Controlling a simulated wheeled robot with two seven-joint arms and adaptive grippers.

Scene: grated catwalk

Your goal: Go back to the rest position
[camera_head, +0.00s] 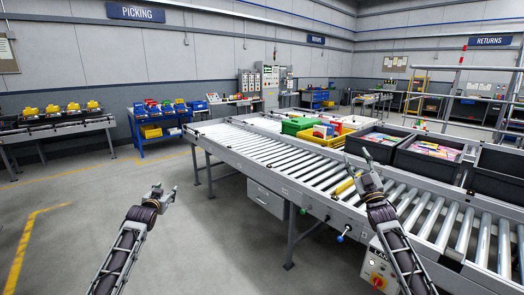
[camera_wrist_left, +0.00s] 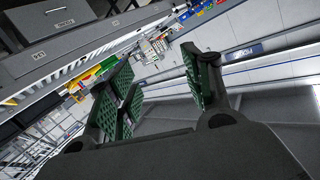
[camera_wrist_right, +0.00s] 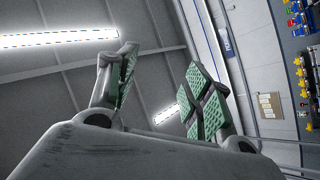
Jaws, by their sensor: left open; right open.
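My left gripper (camera_head: 163,194) is raised over the open floor left of the roller conveyor. Its fingers are apart and empty, and their green pads show in the left wrist view (camera_wrist_left: 165,90). My right gripper (camera_head: 369,168) is raised in front of the roller conveyor (camera_head: 262,150) in the head view, hiding part of the rollers. Its fingers are apart with nothing between them in the right wrist view (camera_wrist_right: 160,95), where the ceiling lies behind them.
A green crate (camera_head: 298,126), a yellow crate (camera_head: 325,138) and dark bins (camera_head: 373,143) stand on the conveyor. A control box (camera_head: 376,268) is at its near side. A blue workbench (camera_head: 150,124) stands farther back. The grey floor (camera_head: 90,215) at left is clear.

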